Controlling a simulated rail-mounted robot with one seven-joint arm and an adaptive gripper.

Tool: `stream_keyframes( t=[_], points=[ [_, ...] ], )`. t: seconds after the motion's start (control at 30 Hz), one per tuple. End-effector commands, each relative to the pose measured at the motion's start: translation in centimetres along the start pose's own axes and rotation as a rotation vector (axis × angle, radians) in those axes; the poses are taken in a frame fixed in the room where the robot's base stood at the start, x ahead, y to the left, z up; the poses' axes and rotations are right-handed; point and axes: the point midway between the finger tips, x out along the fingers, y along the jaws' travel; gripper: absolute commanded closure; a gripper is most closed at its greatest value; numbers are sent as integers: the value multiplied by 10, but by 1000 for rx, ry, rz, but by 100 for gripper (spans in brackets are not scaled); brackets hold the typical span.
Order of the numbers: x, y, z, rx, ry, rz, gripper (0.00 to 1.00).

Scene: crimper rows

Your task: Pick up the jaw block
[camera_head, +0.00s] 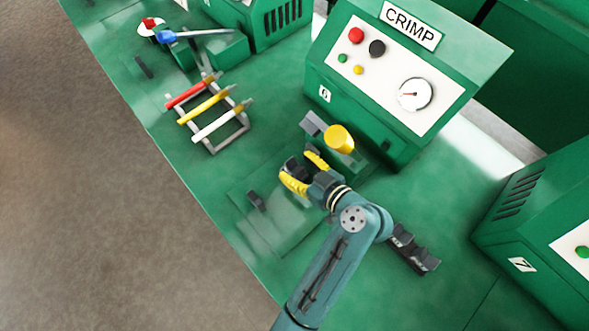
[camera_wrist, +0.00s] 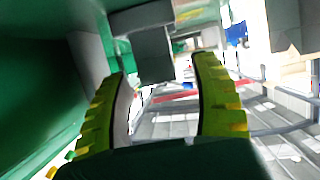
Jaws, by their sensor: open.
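My gripper (camera_head: 295,165) is open in front of the crimper, its yellow fingers low over the green bench. A dark block (camera_head: 292,168) shows between the fingers in the head view; I cannot tell for certain that it is the jaw block. In the wrist view, a grey block (camera_wrist: 152,52) is just beyond and between the open fingertips (camera_wrist: 163,68), under a wider grey part. No grip on it shows. The crimper has a yellow round knob (camera_head: 340,138) and a grey part (camera_head: 312,122) beside it.
The CRIMP panel (camera_head: 395,75) of station 6 rises behind. A rack (camera_head: 217,143) with red, yellow and white handled tools stands at upper left. Dark notched blocks (camera_head: 415,254) lie right of my arm. A small dark piece (camera_head: 255,200) is on the front plate. Station 7 (camera_head: 540,225) stands at right.

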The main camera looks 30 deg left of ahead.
Motion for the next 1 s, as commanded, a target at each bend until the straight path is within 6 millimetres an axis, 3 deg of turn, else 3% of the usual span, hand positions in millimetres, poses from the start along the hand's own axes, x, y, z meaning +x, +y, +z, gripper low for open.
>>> stream_keyframes(
  t=[0.13,0.4,0.73,1.0],
  points=[
    [24,-1,2,-1,0,-3,37],
    [26,0,1,0,0,1,38],
    [25,-1,1,0,0,0,100],
    [25,0,-1,-2,1,1,100]
  ],
)
